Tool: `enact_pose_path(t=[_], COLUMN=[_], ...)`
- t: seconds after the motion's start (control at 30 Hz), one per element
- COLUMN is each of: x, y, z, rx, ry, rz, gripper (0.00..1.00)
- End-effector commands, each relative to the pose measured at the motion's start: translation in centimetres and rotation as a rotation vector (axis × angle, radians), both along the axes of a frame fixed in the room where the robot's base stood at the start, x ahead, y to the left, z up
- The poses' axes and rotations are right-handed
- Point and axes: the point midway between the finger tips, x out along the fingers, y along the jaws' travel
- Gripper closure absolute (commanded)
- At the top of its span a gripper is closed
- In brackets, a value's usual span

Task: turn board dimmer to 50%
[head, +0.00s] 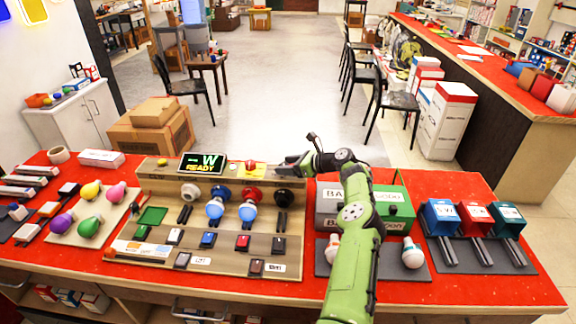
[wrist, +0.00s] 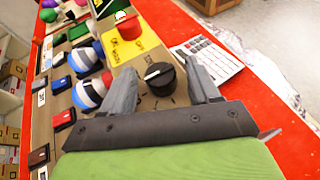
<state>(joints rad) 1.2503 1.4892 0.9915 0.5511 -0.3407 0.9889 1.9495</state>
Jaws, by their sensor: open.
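The dimmer, a black round knob (wrist: 160,77) with a white pointer mark, stands on the tan board in the wrist view, with dark scale marks around it. My gripper (wrist: 161,72) is open, with one grey finger on each side of the knob. I cannot tell whether the fingers touch it. In the head view my gripper (head: 288,165) is over the right back end of the tan board (head: 150,180), and the knob is hidden there. The board's small screen (head: 201,163) reads "W READY".
A red button (wrist: 128,27) on a yellow plate is beside the knob. Grey and green boxes (head: 393,206) stand right of the board.

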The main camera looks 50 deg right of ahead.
Motion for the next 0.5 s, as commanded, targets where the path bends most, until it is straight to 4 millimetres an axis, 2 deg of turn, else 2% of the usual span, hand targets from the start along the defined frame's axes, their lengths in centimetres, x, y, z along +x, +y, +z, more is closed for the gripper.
enact_pose_path(t=[0.17, 0.27, 0.5], x=[-0.8, -2.7, -8.7], y=[-0.3, -0.9, -2.6], z=[0.4, 1.2, 3.9], rx=[-0.001, -0.002, 0.0], ry=[0.0, 0.001, 0.0], rz=[-0.002, -0.004, -0.004], gripper=[0.39, 0.39, 0.39])
